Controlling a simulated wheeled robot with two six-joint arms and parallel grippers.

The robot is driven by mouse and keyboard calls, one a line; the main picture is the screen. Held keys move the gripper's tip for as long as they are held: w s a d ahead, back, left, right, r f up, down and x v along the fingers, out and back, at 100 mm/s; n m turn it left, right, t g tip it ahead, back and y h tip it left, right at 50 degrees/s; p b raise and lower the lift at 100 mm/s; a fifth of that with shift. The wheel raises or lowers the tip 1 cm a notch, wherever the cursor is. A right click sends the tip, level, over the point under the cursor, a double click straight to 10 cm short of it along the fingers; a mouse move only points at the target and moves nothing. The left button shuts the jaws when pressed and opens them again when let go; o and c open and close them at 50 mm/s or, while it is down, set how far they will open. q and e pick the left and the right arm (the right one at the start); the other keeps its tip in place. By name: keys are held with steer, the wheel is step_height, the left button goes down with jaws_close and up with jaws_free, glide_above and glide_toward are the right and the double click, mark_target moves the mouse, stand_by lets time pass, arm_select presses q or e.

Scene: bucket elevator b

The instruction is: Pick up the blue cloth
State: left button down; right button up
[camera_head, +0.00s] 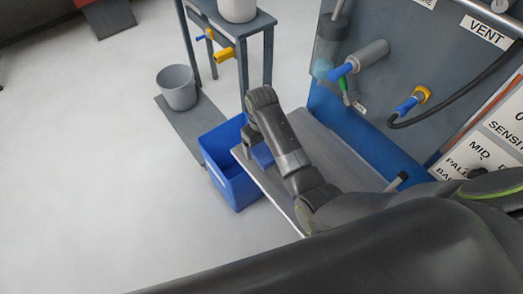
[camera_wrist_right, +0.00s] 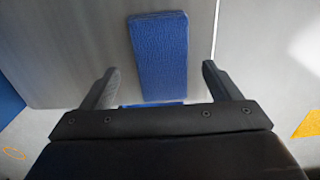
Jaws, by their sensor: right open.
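The blue cloth (camera_wrist_right: 158,55) is a folded, textured blue strip lying flat on a grey metal shelf (camera_wrist_right: 75,45) in the right wrist view. In the head view a bit of the blue cloth (camera_head: 262,155) shows beside my right arm, on the shelf (camera_head: 340,165). My right gripper (camera_wrist_right: 159,72) is open, with one finger on each side of the cloth's near part and a gap on both sides. A small blue strip also shows at the gripper's base. The right fingers are hidden behind my arm in the head view. My left gripper is not in view.
A blue bin (camera_head: 231,184) stands just left of the shelf. A grey bucket (camera_head: 177,88) and a small table (camera_head: 262,22) are beyond it. The panel with hoses and valves (camera_head: 405,75) rises at the right. The floor at the left is clear.

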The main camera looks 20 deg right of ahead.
mark_target(262, 150)
steer(key=shift+f, duration=1.4)
steer(key=shift+c, duration=0.4)
steer(key=c, duration=1)
steer(key=shift+r, duration=0.15)
step_height(262, 150, up, 10)
